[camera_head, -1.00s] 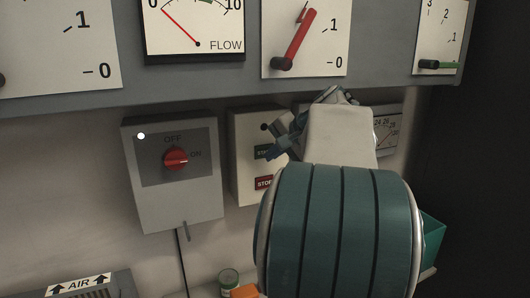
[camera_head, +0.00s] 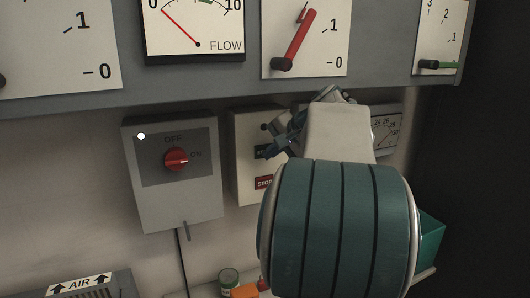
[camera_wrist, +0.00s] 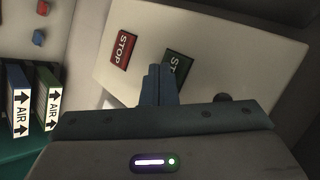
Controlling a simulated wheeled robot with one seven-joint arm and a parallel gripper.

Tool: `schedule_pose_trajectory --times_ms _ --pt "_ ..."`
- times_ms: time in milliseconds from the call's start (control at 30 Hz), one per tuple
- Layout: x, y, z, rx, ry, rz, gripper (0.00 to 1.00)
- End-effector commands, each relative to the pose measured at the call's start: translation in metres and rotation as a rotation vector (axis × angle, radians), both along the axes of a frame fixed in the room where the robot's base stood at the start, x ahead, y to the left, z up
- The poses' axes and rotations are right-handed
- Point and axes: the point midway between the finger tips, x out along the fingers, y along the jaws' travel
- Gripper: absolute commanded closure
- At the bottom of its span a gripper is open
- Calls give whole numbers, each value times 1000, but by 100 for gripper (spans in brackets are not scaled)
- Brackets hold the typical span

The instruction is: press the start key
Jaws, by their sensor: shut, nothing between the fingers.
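The start key is a green label-like key (camera_wrist: 177,66) on a pale control box (camera_wrist: 205,45). In the head view the start key (camera_head: 259,153) looks dark and is partly covered by my gripper (camera_head: 272,143). In the wrist view my gripper (camera_wrist: 160,70) is shut and empty. Its fingertips overlap the near-left edge of the start key and hide part of its lettering. I cannot tell whether they touch it. The red STOP key (camera_wrist: 122,48) sits beside it in the wrist view, and below it in the head view (camera_head: 264,183).
A grey box with a red OFF/ON knob (camera_head: 175,159) hangs to the left. A gauge panel (camera_head: 245,80) juts out above. A dial meter (camera_head: 386,132) is behind my arm on the right. A jar (camera_head: 228,279) stands on the shelf below.

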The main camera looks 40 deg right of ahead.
Motion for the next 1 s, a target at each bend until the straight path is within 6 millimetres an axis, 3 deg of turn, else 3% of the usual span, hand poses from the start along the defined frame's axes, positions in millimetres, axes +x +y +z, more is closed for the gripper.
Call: schedule_pose_trajectory --times_ms 533,1000 --pt "3 0 0 0 0 0 100" --pt "-14 4 0 -1 0 1 100"
